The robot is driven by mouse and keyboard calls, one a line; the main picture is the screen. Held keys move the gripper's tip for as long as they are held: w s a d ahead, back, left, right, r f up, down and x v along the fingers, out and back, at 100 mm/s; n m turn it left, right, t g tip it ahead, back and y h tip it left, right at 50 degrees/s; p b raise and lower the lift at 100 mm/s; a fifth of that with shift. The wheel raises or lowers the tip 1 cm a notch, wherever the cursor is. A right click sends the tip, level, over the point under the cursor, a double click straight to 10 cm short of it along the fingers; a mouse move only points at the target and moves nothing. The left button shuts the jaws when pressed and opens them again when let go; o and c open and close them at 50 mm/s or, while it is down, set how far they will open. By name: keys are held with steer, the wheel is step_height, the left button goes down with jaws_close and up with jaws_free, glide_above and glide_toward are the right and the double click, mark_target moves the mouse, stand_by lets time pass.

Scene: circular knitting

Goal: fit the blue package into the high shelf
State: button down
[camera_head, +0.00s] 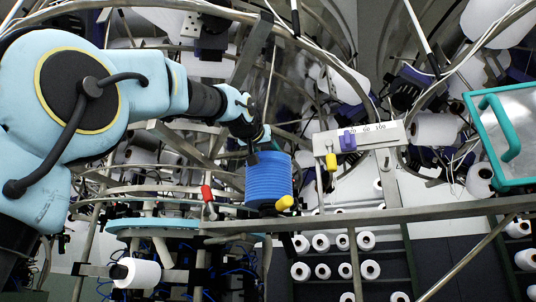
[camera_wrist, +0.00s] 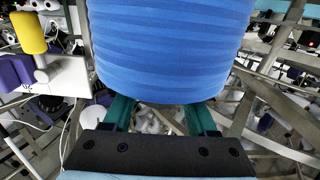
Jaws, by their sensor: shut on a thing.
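The blue package (camera_head: 268,178) is an upright ribbed blue cylinder near the middle of the head view. My gripper (camera_head: 254,152) is at its upper left side and shut on it. In the wrist view the blue package (camera_wrist: 170,50) fills the upper middle, between and beyond the two green fingers of my gripper (camera_wrist: 162,112). Its far side is hidden. I cannot tell which surface is the high shelf; a dark rack (camera_head: 392,258) with rows of white rolls stands low behind.
A metal rail (camera_head: 400,214) runs just below and right of the package. A yellow knob (camera_head: 285,202) overlaps the package's lower edge, and a red handle (camera_head: 208,195) is left. A white scale plate (camera_head: 362,137) with a purple slider stands right. Pipes and cables crowd around.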

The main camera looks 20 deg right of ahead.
steer(key=shift+f+b, duration=0.4)
steer(key=shift+f, duration=0.1)
stand_by(0.8)
jaws_free()
stand_by(0.4)
stand_by(0.3)
steer(key=b+v, duration=0.3)
steer(key=v, duration=0.5)
stand_by(0.4)
steer(key=shift+a, duration=0.1)
stand_by(0.9)
